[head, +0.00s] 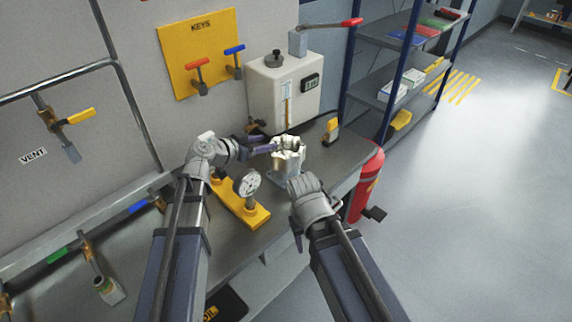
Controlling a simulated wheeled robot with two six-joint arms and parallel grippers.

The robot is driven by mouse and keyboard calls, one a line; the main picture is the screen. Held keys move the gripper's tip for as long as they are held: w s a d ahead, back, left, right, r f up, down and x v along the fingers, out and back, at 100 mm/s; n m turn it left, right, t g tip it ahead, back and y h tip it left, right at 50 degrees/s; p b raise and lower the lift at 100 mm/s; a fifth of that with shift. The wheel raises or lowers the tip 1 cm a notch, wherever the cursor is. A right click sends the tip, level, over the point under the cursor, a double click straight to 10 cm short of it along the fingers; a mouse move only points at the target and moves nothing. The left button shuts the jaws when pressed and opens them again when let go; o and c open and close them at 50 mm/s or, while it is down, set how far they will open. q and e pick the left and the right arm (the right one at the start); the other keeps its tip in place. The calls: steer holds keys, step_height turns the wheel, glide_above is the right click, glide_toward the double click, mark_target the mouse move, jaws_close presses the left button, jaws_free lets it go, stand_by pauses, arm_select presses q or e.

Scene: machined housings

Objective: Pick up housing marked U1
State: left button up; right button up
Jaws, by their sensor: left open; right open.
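A pale machined housing (289,156) stands upright on a grey base on the workbench, in front of the white tank. No U1 mark is legible on it. My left gripper (272,144) reaches in from the left with its fingers apart, close to the housing's upper left side. I cannot tell whether the fingers touch it or pass around it. My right gripper (298,238) is at the bench's front edge, below and right of the housing. It is open, but its fingers are mostly hidden behind my own wrist.
A gauge (248,183) on a yellow block (240,204) stands left of the housing. The white tank (285,90) is behind it. A red extinguisher (366,182) stands at the bench's right end. Shelves (405,60) are further back; the floor at right is clear.

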mark_target(274, 140)
arm_select(q)
steer(key=b+x, duration=0.1)
steer(key=x, duration=0.4)
steer(key=shift+w+b, duration=0.1)
steer(key=shift+b, duration=0.25)
steer(key=shift+a, duration=0.1)
jaws_close()
stand_by(0.9)
